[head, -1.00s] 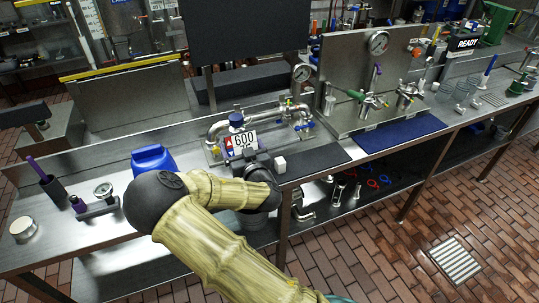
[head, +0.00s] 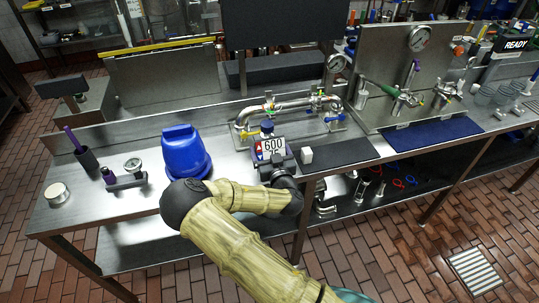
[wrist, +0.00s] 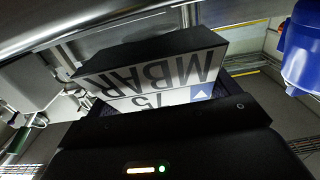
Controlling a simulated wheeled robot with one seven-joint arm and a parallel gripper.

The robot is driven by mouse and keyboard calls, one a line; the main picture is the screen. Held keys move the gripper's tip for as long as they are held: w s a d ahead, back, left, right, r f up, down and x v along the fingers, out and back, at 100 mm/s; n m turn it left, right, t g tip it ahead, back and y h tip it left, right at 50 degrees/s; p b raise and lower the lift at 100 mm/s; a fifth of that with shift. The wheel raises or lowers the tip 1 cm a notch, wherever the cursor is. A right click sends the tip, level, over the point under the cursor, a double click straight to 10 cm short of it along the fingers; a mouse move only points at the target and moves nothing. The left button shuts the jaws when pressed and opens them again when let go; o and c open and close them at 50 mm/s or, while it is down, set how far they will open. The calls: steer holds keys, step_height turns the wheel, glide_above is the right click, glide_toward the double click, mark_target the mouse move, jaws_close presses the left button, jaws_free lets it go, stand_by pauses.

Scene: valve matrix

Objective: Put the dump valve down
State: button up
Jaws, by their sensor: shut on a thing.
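My gripper (head: 279,168) is shut on a dark, block-like thing with a white label reading 600, which I take for the dump valve (head: 272,147). It has a blue cap on top in the head view. In the wrist view its dark block (wrist: 150,62) fills the middle, with labels reading MBAR and 75 and a blue triangle. It is in front of the pipe loop (head: 290,106), above the bench's front part. My fingertips are mostly hidden, and I cannot tell whether the valve touches the bench.
A blue container (head: 185,152) stands left of my gripper, and a gauge fitting (head: 130,168) lies farther left. Bare steel bench (head: 225,165) shows between container and valve.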

steer(key=shift+f, duration=0.95)
steer(key=shift+f, duration=0.1)
steer(key=o, duration=1.1)
steer(key=shift+f, duration=0.1)
steer(key=b+v, duration=0.1)
steer(key=v, duration=1.1)
steer(key=shift+r+b, duration=0.2)
steer(key=shift+b, duration=0.15)
